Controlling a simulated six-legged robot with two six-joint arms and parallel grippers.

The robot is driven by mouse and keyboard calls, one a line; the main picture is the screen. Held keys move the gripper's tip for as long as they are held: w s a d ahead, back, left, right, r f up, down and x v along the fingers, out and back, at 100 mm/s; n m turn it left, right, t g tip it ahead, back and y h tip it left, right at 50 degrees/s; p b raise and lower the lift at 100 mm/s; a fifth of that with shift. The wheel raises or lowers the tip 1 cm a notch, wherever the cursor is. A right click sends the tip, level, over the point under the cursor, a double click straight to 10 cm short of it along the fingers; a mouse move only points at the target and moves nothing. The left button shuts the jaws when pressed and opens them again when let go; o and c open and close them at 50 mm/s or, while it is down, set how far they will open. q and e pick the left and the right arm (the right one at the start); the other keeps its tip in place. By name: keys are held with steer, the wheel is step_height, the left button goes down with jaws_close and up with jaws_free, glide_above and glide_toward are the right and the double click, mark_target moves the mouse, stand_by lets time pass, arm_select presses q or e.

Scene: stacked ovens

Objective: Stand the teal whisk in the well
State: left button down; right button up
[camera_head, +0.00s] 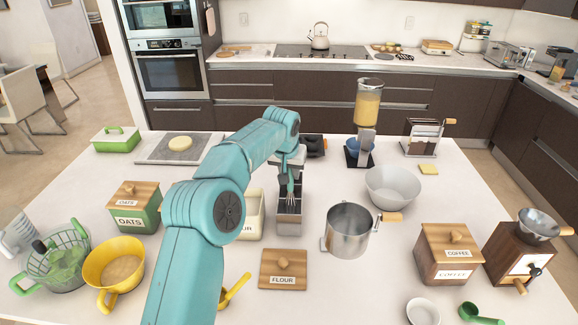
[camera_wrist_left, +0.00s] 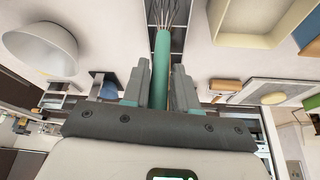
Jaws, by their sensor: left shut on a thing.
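My left gripper (camera_head: 291,170) is shut on the teal whisk and points down. The whisk (camera_head: 291,188) hangs upright with its wire loops down; its teal handle (camera_wrist_left: 162,58) stands between the fingers in the wrist view. The well appears to be in the grey metal holder (camera_head: 289,228), with a dark opening under the whisk. The wire end overlaps this opening in both views. I cannot tell whether the wires are below the rim. My left arm hides part of the surroundings. My right gripper is not in view.
A steel pot (camera_head: 347,240) stands right of the holder, and a cream canister (camera_head: 252,215) is close on its left. The wooden flour lid (camera_head: 283,270) lies in front. A white bowl (camera_head: 393,187) is farther right. Bare counter shows between these things.

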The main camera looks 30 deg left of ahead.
arm_select(q)
steer(key=shift+w+f, duration=0.15)
steer(key=shift+w, duration=0.05)
steer(key=shift+s+a+r, duration=0.2)
steer(key=shift+s, duration=0.2)
steer(key=c, duration=1)
jaws_free()
steer(key=shift+o, duration=1)
steer(key=shift+w+d+f, duration=0.15)
steer(key=shift+w, duration=0.2)
steer(key=shift+s, duration=0.3)
steer(key=shift+w, duration=0.25)
steer(key=shift+s, duration=0.25)
steer(key=shift+s, duration=0.1)
